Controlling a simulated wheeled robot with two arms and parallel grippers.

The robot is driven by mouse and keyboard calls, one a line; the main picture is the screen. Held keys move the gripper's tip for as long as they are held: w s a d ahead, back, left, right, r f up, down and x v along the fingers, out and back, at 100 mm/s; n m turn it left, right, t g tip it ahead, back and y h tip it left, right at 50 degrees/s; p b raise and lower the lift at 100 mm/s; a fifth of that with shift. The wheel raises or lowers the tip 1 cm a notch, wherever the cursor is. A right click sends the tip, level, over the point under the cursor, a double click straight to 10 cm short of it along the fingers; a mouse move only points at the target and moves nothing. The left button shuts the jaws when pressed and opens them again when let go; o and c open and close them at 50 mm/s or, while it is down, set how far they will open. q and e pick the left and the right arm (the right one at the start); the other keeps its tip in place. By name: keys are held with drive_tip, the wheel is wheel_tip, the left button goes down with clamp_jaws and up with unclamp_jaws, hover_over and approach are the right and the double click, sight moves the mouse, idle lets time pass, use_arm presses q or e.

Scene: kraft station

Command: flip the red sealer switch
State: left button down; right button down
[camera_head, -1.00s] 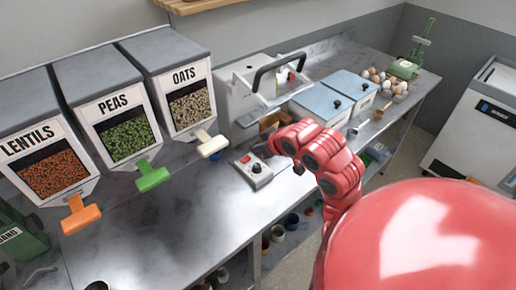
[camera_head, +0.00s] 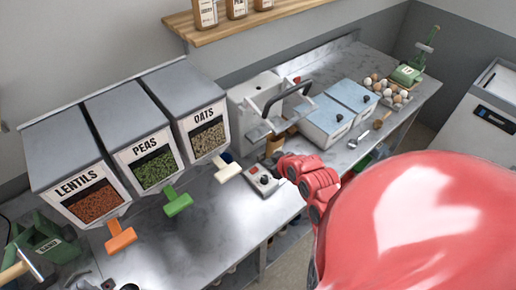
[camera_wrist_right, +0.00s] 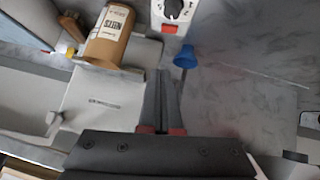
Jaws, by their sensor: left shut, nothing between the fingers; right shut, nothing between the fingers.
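A small grey-white control box (camera_head: 263,186) lies on the steel counter, with a black knob and a small red switch (camera_head: 252,170). In the right wrist view the red switch (camera_wrist_right: 169,29) is at the top centre, below the knob. I cannot tell its position. My right gripper (camera_wrist_right: 163,72) is shut and empty, its fingertips pointing toward the box and apart from it in the picture. My left gripper is not in view.
A white machine with a black handle (camera_head: 288,95) stands behind the box. A brown NUTS bag (camera_wrist_right: 108,37) and a blue piece (camera_wrist_right: 185,57) are close to my right fingers. Dispensers with a white lever (camera_head: 228,172) stand left.

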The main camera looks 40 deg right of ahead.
drive_tip(key=shift+f, duration=0.1)
drive_tip(key=b, duration=0.6)
hover_over(255, 166)
drive_tip(key=s, duration=0.3)
drive_tip(key=f, duration=0.5)
drive_tip(key=a+f, duration=0.1)
drive_tip(key=f, duration=0.1)
drive_tip(key=shift+f, duration=0.2)
drive_tip(key=shift+d+f+b, duration=0.15)
drive_tip(key=shift+f, duration=0.45)
drive_tip(key=shift+d+f+b, duration=0.15)
drive_tip(key=shift+f, duration=0.4)
drive_tip(key=shift+d+f, duration=0.15)
drive_tip(key=shift+f, duration=0.45)
